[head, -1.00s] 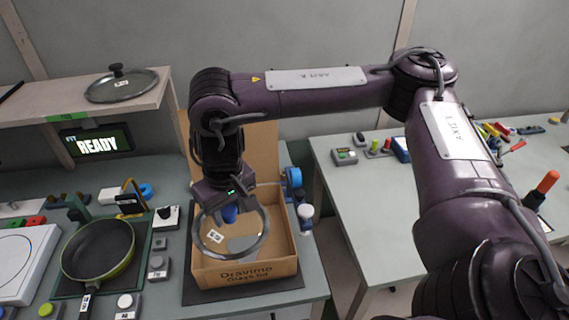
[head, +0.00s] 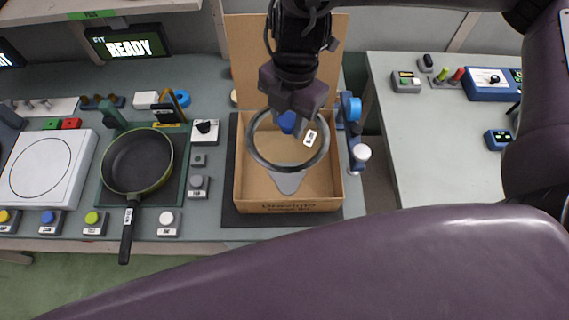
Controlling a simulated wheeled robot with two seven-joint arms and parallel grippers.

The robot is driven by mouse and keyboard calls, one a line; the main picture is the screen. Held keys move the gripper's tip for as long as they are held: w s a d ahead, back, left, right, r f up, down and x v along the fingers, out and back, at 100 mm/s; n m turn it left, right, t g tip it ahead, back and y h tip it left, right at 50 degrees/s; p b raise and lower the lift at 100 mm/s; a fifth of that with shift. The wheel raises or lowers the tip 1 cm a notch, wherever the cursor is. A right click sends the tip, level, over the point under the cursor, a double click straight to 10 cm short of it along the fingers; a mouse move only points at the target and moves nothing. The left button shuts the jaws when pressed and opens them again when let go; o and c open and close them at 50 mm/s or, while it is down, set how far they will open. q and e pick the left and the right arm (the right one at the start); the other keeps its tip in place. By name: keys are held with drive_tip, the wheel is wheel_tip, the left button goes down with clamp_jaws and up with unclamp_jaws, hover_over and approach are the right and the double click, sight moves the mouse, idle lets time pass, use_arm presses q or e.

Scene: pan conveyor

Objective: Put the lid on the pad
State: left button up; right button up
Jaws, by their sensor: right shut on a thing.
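A clear glass lid with a grey rim (head: 257,158), a blue knob and a small white label is held by my right gripper (head: 289,122). The gripper comes down from above and is shut on the lid, at the knob. The lid appears over the open cardboard box (head: 290,206), roughly level; its exact height is unclear. A dark pad (head: 229,190) lies under the box and shows around its sides. Another dark pad (head: 178,190) lies under the frying pan (head: 137,160), which stands to the left. My left gripper is out of view.
The box's tall flap (head: 245,60) stands up at the back. Several buttons line the table's front edge, with a white scale-like device (head: 45,170) at far left. Blue-and-white items (head: 360,152) stand just right of the box. A second table (head: 430,150) is mostly clear.

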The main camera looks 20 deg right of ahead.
drive_tip(key=shift+s+f+b, duration=0.15)
drive_tip(key=shift+f+b, duration=0.75)
drive_tip(key=shift+f, duration=8.95)
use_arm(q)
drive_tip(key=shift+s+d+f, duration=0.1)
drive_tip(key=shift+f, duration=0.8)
use_arm(e)
drive_tip(key=shift+f, duration=0.1)
drive_tip(key=o, duration=1.2)
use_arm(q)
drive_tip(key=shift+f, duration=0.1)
